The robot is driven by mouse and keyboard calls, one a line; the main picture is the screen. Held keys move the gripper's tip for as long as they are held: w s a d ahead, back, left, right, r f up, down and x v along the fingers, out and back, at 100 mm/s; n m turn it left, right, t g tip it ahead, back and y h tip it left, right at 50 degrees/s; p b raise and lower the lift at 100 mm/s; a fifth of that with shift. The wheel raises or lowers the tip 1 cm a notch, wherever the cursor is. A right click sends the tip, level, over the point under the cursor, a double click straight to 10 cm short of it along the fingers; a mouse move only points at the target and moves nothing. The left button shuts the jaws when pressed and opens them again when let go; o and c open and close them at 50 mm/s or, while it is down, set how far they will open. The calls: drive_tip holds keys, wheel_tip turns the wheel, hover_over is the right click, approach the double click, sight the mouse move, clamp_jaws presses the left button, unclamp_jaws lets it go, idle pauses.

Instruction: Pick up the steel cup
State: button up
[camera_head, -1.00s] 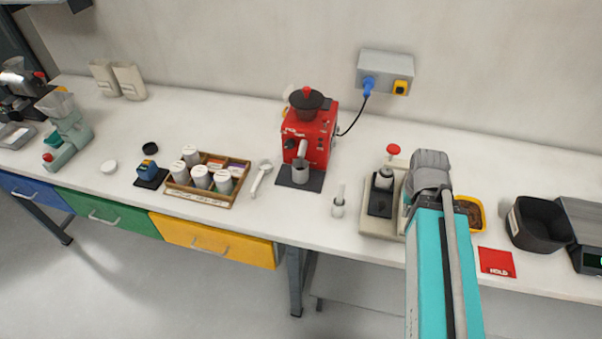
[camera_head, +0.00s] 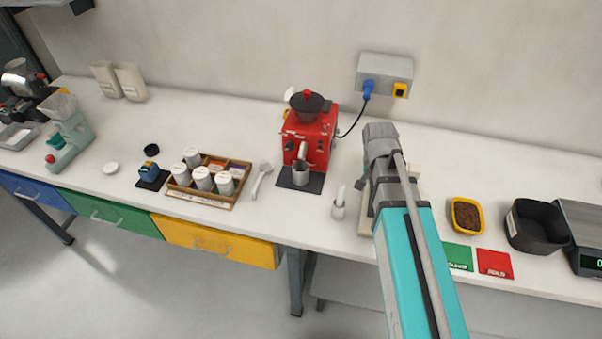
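The steel cup (camera_head: 300,174) is a small grey cylinder standing upright on the dark base plate under the spout of the red grinder (camera_head: 310,138). My arm reaches in from the bottom right, and its grey wrist is to the right of the cup, clearly apart from it. My gripper is mostly hidden behind the wrist. A small dark part shows at the wrist's left edge, but I cannot tell whether it is a finger. Nothing touches the cup in view.
A small white tool (camera_head: 339,205) stands between cup and arm. A white scoop (camera_head: 262,180) and a wooden tray (camera_head: 213,202) of canisters lie left. A yellow tub (camera_head: 466,215), green card (camera_head: 458,256), red card (camera_head: 495,263) and dark bin (camera_head: 537,227) are right. My arm covers most of a pale-based device.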

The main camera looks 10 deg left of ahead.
drive_tip(key=w+a+r+m+h+p, duration=0.1)
drive_tip(key=w+a+m, duration=0.15)
drive_tip(key=a, duration=0.45)
drive_tip(key=w+a+r+m+p, duration=0.1)
drive_tip(key=w+a+m, duration=0.15)
drive_tip(key=a, duration=0.45)
drive_tip(key=r+m+t, duration=0.1)
drive_tip(key=m, duration=0.2)
hover_over(303, 173)
drive_tip(key=s+a, duration=0.2)
drive_tip(key=a, duration=0.1)
drive_tip(key=shift+w+a+r+h, duration=0.1)
drive_tip(key=shift+w+r+h, duration=0.05)
drive_tip(key=shift+h, duration=0.25)
drive_tip(key=b+x, duration=0.7)
drive_tip(key=x, duration=0.1)
drive_tip(key=shift+w+b, duration=0.2)
drive_tip(key=shift+b, duration=0.1)
drive_tip(key=shift+f, duration=0.25)
drive_tip(key=shift+b+x, duration=2.65)
drive_tip(key=shift+x, duration=0.05)
drive_tip(key=shift+w, duration=0.1)
clamp_jaws()
